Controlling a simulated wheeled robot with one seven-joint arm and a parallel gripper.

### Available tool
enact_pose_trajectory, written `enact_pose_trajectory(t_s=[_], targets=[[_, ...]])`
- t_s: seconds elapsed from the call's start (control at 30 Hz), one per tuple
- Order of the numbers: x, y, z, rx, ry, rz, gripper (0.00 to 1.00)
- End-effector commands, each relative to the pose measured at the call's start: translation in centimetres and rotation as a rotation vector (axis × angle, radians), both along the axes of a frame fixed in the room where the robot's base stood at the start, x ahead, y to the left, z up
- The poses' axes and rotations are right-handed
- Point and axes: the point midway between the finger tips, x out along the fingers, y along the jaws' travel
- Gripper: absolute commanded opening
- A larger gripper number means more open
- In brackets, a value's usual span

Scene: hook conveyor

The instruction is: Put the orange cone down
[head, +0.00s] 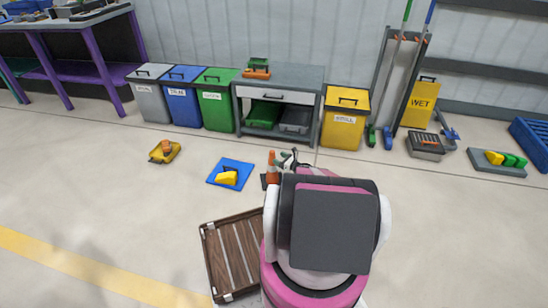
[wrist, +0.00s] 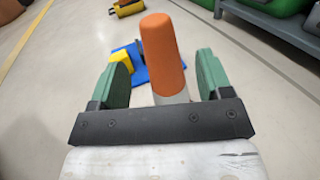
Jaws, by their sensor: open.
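The orange cone (head: 272,166) stands upright on the floor at the middle of the head view, with a dark base corner showing at its foot. In the wrist view the cone (wrist: 163,55) rises between the two green fingers of my gripper (wrist: 162,68), with a pale band below the orange. There are visible gaps between the cone and both fingers, so the gripper is open around it. In the head view my gripper (head: 288,160) is beside the cone, partly hidden by my arm, which also covers some of the cone's base.
A blue mat (head: 214,178) with a yellow object (head: 228,178) lies left of the cone. Bins and a grey workbench (head: 283,76) line the wall. Floor between is clear.

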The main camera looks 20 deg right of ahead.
Motion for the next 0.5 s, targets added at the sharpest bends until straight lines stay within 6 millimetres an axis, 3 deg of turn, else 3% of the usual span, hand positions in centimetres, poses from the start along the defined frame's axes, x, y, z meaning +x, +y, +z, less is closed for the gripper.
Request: enact_pose_trajectory(t_s=[0.2, 0.4, 0.5], targets=[[-3.5, -2.2, 0.0, 0.001, 0.001, -0.001, 0.72], [-5.0, -3.2, 0.0, 0.0, 0.0, 0.0, 0.72], [-5.3, -2.7, 0.6, -0.02, -0.001, 0.018, 0.72]])
